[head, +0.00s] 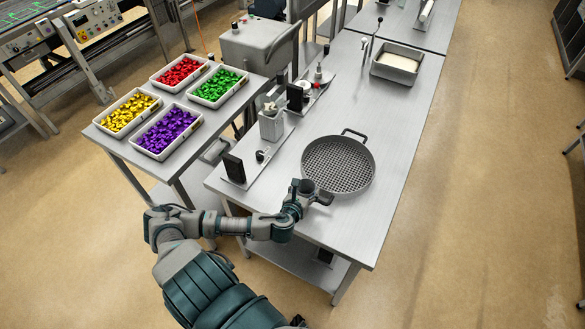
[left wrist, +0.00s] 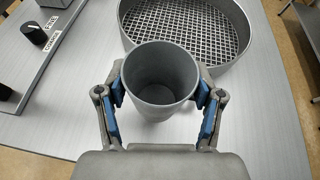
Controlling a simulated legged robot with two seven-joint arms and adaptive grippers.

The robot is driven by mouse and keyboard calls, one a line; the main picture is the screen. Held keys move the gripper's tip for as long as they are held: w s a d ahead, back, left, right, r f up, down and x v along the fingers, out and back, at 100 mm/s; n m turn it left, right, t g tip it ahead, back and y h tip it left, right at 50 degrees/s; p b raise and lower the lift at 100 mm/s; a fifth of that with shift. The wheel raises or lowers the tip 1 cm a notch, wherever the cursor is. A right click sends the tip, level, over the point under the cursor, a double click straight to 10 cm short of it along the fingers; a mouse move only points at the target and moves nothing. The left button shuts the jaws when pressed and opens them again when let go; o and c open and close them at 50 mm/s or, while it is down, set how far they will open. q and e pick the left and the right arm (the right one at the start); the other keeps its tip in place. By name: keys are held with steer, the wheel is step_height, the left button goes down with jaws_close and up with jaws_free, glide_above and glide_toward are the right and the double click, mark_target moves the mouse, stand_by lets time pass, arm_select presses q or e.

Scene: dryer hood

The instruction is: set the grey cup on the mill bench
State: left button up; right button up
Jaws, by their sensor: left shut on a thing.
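The grey cup (left wrist: 160,75) is upright between the blue finger pads of my left gripper (left wrist: 160,103) in the left wrist view, with its open top showing an empty inside. In the head view my left gripper (head: 303,192) is at the near end of a long grey metal bench (head: 385,200), and the small cup (head: 308,187) shows at its fingers. It is beside the round sieve (head: 338,165), on its near-left side. I cannot tell whether the cup's bottom touches the bench. My right gripper is out of view.
The sieve (left wrist: 190,30) has a loop handle at the far side and a near handle close to my gripper. A strip of small devices (head: 270,128) runs along the bench's left edge. A side table (head: 190,140) holds trays of coloured pieces. The bench right of the sieve is clear.

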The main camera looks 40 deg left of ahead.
arm_select(q)
steer(key=d+m+t+h, duration=0.1)
steer(key=d+m+h, duration=0.2)
steer(key=d, duration=1.4)
steer(key=shift+d+r+m+h, duration=0.3)
steer(key=shift+r+m+h, duration=0.1)
steer(key=shift+h, duration=0.4)
